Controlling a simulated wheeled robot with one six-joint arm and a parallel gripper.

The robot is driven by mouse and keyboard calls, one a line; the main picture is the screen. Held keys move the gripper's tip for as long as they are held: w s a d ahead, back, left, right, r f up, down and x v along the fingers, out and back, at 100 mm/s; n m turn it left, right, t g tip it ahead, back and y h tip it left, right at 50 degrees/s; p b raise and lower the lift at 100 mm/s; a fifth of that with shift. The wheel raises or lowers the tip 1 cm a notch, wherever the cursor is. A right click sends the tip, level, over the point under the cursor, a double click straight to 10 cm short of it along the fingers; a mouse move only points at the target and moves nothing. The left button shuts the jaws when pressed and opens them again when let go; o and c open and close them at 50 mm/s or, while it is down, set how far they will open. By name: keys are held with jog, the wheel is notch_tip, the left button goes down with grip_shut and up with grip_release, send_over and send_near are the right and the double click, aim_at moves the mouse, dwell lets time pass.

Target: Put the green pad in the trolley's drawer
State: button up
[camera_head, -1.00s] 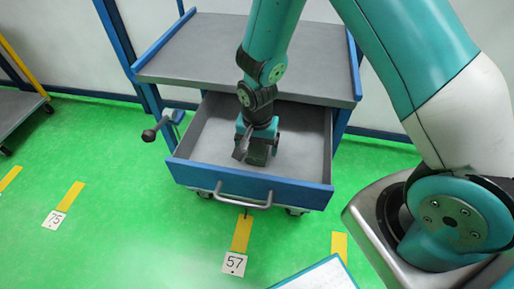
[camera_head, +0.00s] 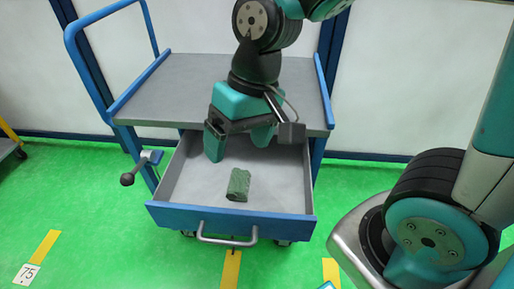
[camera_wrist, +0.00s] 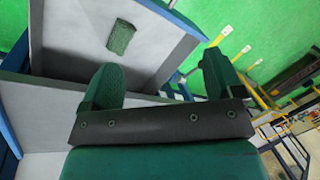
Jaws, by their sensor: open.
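The green pad (camera_head: 238,185) lies flat on the floor of the trolley's open drawer (camera_head: 180,180), near the drawer's front middle. It also shows in the wrist view (camera_wrist: 121,37), on the grey drawer floor. My gripper (camera_head: 238,150) is open and empty, above the back part of the drawer and apart from the pad. Its two green fingers are spread wide in the wrist view (camera_wrist: 160,80).
The trolley's grey top (camera_head: 185,85) has a blue frame and a blue push handle (camera_head: 75,45) at the left. A crank (camera_head: 135,170) sticks out beside the drawer. A drawer handle (camera_head: 227,238) is on the blue front.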

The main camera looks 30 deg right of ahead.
jog(key=s+r+n+y, duration=0.1)
jog(key=s+r+n, duration=0.3)
jog(key=s, duration=0.3)
jog(key=shift+s+a+r+n, duration=0.15)
jog(key=shift+s+a+n, duration=0.15)
jog(key=shift+n, duration=0.4)
jog(key=shift+w, duration=0.1)
